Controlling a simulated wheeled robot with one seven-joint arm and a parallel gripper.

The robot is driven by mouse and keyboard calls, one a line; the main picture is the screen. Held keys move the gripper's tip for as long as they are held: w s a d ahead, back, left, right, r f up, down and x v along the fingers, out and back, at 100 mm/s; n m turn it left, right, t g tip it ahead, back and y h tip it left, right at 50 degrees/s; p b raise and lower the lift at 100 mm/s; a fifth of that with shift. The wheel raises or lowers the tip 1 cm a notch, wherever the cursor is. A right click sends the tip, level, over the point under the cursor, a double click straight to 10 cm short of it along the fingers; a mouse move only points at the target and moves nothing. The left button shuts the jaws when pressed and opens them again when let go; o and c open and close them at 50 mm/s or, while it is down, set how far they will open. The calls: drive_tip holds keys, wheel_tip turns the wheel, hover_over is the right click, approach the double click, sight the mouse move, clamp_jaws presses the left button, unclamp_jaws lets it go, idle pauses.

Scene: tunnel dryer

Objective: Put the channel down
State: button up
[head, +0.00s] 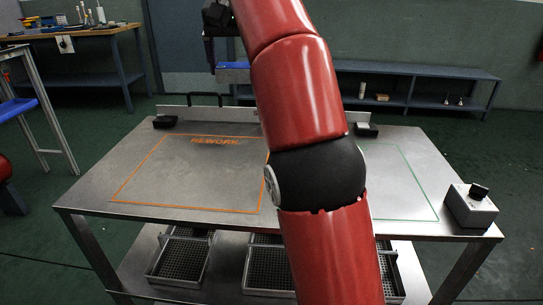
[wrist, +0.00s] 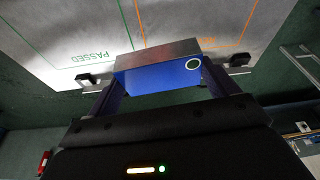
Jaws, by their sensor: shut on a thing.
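The channel (wrist: 160,78) is a short piece with a blue face, a bare metal side and a dark round hole ringed in pale green. My gripper (wrist: 161,86) is shut on it, one finger at each end. In the head view the channel's blue end (head: 232,73) shows left of my red arm, held in the air above the line of the table's back edge. My arm hides the rest of it. The steel table (head: 300,226) bears an orange outline marked REWORK (head: 215,141) at left and a green outline (head: 411,183) at right, marked PASSED (wrist: 90,58) in the wrist view.
A grey box with a black knob (head: 471,206) stands at the table's right edge. Small dark blocks (head: 165,122) (head: 367,130) sit by the low back rail. Both outlined areas look empty where visible. Mesh crates (head: 180,260) stand on the shelf below.

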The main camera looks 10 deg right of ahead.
sight(242, 63)
drive_tip(key=shift+w+d+f+m, duration=0.1)
drive_tip(key=shift+w+f+m, duration=0.15)
drive_tip(key=shift+w, duration=0.35)
drive_tip(key=shift+w+d+f+m, duration=0.1)
drive_tip(key=shift+w+f+m, duration=0.15)
drive_tip(key=shift+w, duration=0.3)
drive_tip(key=shift+w+f, duration=0.1)
drive_tip(key=shift+f, duration=0.25)
wheel_tip(242, 63, down, 19)
drive_tip(key=b, duration=0.5)
drive_tip(key=shift+f+b, duration=0.2)
drive_tip(key=shift+b, duration=0.2)
drive_tip(key=shift+f, duration=0.1)
drive_tip(key=o, duration=1)
drive_tip(key=p+v, duration=0.3)
drive_tip(key=v, duration=0.9)
drive_tip(key=shift+a, duration=0.3)
